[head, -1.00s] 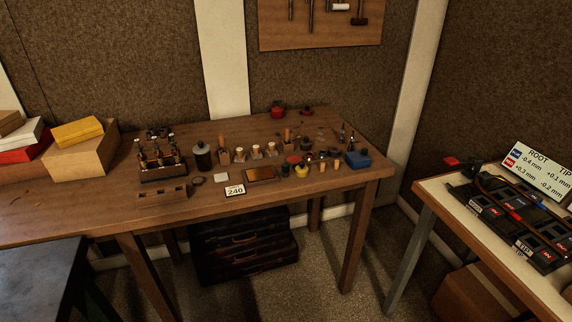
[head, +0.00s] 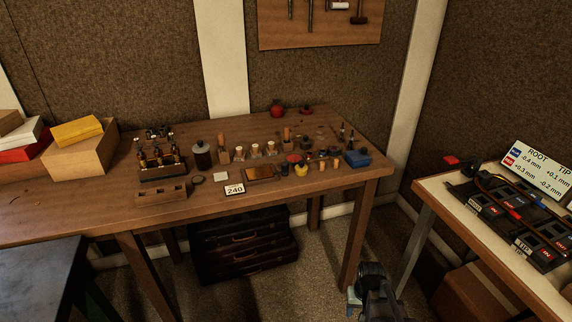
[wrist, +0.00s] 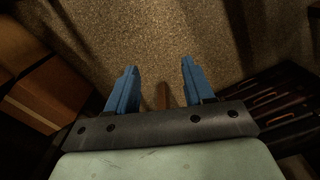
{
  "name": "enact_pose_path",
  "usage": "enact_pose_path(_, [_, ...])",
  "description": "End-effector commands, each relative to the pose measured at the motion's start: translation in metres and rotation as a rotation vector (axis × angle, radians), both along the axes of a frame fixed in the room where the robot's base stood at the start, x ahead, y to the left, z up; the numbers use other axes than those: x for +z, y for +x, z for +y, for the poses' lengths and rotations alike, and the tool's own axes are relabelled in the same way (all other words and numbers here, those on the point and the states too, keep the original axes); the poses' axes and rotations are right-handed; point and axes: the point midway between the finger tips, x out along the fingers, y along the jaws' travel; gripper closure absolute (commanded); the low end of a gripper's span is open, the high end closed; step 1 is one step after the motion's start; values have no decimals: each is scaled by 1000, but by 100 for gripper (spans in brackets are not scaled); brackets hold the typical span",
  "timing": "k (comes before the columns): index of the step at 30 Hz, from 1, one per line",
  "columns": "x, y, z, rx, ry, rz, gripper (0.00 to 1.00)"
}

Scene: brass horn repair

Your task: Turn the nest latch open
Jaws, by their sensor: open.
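My gripper shows in the wrist view (wrist: 158,88), with its two blue fingers spread apart and nothing between them. It points down over the bare floor. In the head view the end of my arm is at the bottom, in the gap between the wooden bench and the right-hand table, with a bluish finger (head: 353,298) showing. I cannot make out the nest latch in either view. The right-hand table carries a black fixture (head: 490,207) with dark blocks and red and blue parts, and my gripper is apart from it.
The wooden bench (head: 100,208) holds bottles, small jars, a blue box (head: 357,158) and a "240" card (head: 234,189). A ROOT/TIP sign (head: 538,170) stands on the right table. A dark drawer case (head: 243,245) sits under the bench. A cardboard box (head: 470,293) is under the right table.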

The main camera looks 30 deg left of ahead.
Motion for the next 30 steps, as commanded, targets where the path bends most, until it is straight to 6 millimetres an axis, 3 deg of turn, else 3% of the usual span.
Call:
enact_pose_path(3, [31,28,33,31,29,-56,48])
enact_pose_path(12, [117,80,109,98,102,-179,48])
enact_pose_path(20, [204,112,175,159,172,-274,48])
enact_pose_path(30, [336,138,253,247,264,-380,48])
